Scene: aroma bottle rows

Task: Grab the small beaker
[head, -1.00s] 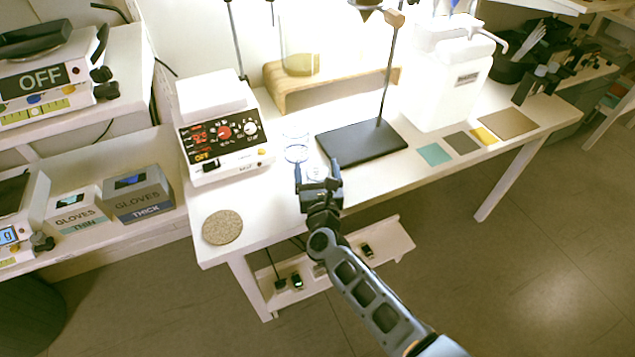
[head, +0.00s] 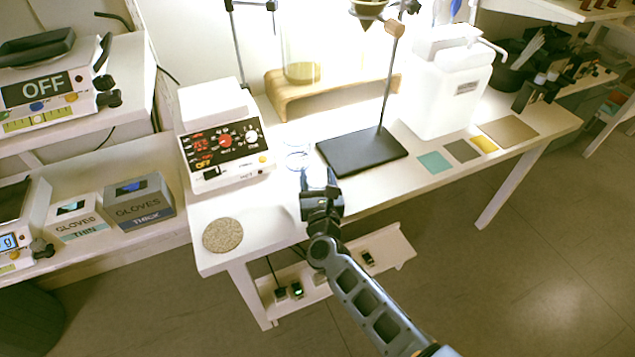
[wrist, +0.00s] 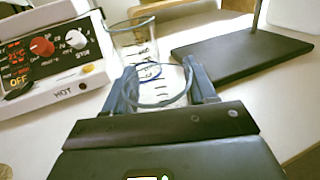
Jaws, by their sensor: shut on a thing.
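A small clear glass beaker (wrist: 160,89) with dark marks is between the fingers of my gripper (wrist: 163,82) in the wrist view. The fingers press its sides, and its rim shows just above the palm. In the head view my gripper (head: 318,180) is at the front of the white table, and the beaker in it is mostly hidden. A second, taller clear beaker (wrist: 135,40) with graduation marks stands just behind in the wrist view. It shows faintly in the head view (head: 296,152).
A hot plate (head: 222,140) stands at the left, and a black stand base (head: 361,151) at the right. A round cork mat (head: 222,235) lies near the front left corner. A wooden riser (head: 330,87) and a white jug (head: 445,90) are at the back.

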